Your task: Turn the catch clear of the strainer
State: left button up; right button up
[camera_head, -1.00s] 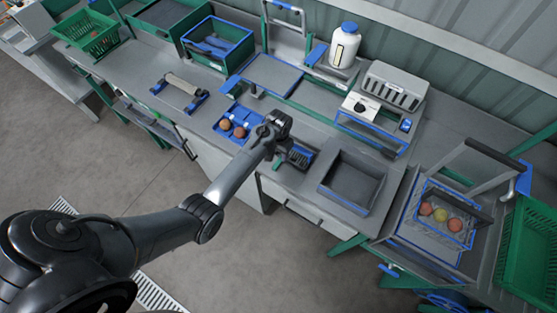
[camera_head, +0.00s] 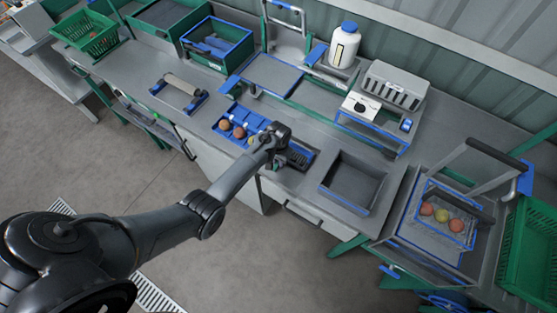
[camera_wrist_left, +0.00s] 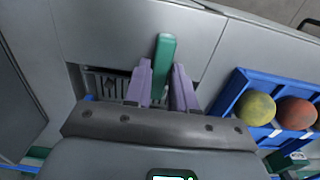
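The strainer is a dark slotted grate in a recess of the bench; it shows in the head view (camera_head: 299,155) right of my left gripper (camera_head: 270,160), and partly in the left wrist view (camera_wrist_left: 105,84). The catch is a green bar (camera_wrist_left: 165,55) in the wrist view, lying at the right side of the strainer recess. My left gripper's two purple fingers (camera_wrist_left: 162,75) stand on either side of the catch, with little gap. Whether they press on it I cannot tell. The wrist hides the strainer's near part. My right gripper is not in view.
A blue tray (camera_wrist_left: 216,104) with tomatoes stands close beside the gripper. An empty grey basin (camera_head: 352,183) is right of the strainer. A wire basket of tomatoes (camera_head: 451,241) stands at far right. A white bottle (camera_head: 344,46) stands at the back.

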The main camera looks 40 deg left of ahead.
pick_arm(q)
grip_shut()
jog(key=shift+r+n+p, duration=0.1)
jog(key=shift+n+p, duration=0.2)
jog(key=shift+n, duration=0.1)
jog(key=n+p, duration=0.1)
jog(key=n, duration=0.1)
jog(key=shift+n, duration=0.4)
jog(key=n+p, duration=0.1)
jog(key=n, duration=0.3)
jog(key=shift+n+p, duration=0.3)
jog(key=n, duration=0.9)
jog(key=shift+n+b, duration=0.3)
